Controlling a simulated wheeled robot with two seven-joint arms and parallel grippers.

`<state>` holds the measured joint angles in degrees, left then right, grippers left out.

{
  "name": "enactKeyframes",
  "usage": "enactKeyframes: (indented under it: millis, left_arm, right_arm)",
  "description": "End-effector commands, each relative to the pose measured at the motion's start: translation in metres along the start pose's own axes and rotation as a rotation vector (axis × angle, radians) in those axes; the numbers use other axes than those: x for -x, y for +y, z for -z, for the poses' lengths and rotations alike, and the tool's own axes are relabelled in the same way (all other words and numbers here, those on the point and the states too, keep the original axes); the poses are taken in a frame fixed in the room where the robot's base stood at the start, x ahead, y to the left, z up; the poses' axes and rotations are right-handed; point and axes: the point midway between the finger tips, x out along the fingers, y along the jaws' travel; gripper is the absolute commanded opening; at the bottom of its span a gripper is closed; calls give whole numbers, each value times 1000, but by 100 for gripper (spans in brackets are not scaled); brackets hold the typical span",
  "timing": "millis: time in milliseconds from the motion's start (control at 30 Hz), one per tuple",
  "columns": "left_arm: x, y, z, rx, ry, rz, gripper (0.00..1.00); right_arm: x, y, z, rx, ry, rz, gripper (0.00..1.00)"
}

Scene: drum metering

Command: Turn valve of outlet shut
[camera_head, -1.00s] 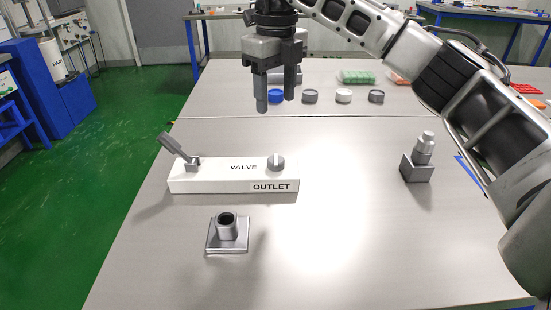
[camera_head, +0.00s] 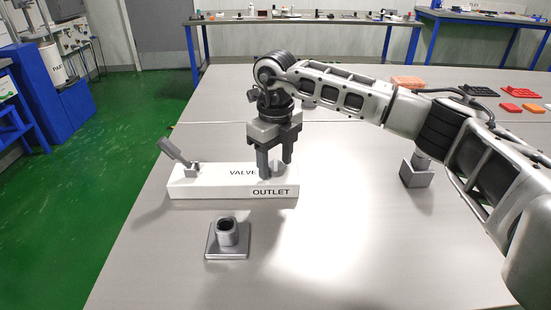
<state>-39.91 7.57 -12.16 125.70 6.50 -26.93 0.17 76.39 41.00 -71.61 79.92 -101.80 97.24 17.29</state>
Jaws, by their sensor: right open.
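A white box (camera_head: 215,188) marked VALVE and OUTLET lies on the grey table. A grey lever (camera_head: 175,152) rises at a tilt from its left end, leaning up to the left. My right gripper (camera_head: 275,172) points straight down over the right end of the box, above the OUTLET label. Its fingers are apart and stand at the place of the small round knob. The fingers hide the knob almost wholly, so I cannot tell whether they touch it or how it is turned. My left gripper is not in view.
A grey square base with a short open tube (camera_head: 228,238) stands in front of the box. A grey block (camera_head: 416,172) stands to the right, its top behind my right arm. Red and orange trays (camera_head: 496,92) lie at the back right.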

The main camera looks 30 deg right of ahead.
Motion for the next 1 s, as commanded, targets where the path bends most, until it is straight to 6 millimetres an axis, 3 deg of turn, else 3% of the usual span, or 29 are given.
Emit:
enactKeyframes:
  millis: [100, 267, 300, 667, 1000]
  left_arm:
    - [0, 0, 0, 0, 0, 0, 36]
    - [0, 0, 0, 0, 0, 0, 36]
    - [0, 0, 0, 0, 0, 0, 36]
    - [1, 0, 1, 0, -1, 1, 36]
    - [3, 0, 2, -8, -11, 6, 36]
  right_arm:
    - [0, 0, 0, 0, 0, 0, 55]
    - [0, 0, 0, 0, 0, 0, 13]
    - [0, 0, 0, 0, 0, 0, 10]
    - [1, 0, 0, -47, 0, 0, 10]
    - [2, 0, 0, -281, 0, -1, 11]
